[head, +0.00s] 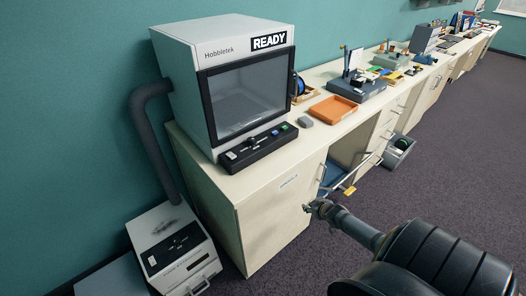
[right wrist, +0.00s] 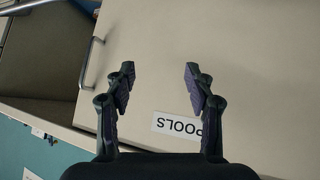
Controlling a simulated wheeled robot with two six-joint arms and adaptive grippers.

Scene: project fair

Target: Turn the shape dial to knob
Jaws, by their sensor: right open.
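The white Hobbletek machine (head: 180,40) stands on the near left end of the counter, with a READY sign (head: 269,40) on its top front edge. A black control panel (head: 235,158) with small controls and coloured buttons lies at its foot. The shape dial is too small to make out there. My right gripper (head: 312,207) is apart from the panel, lower and to its right, in front of the counter. In the right wrist view its fingers (right wrist: 158,76) are open and empty, facing a pale cabinet door (right wrist: 260,60). My left gripper is not in view.
An orange tray (head: 333,109) and a grey mouse-like object (head: 305,122) sit right of the machine. A cabinet label (right wrist: 178,125) reads POOLS, its first part hidden. A white floor unit (head: 165,225) with a grey hose (head: 150,130) stands at left. Carpet at right is open.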

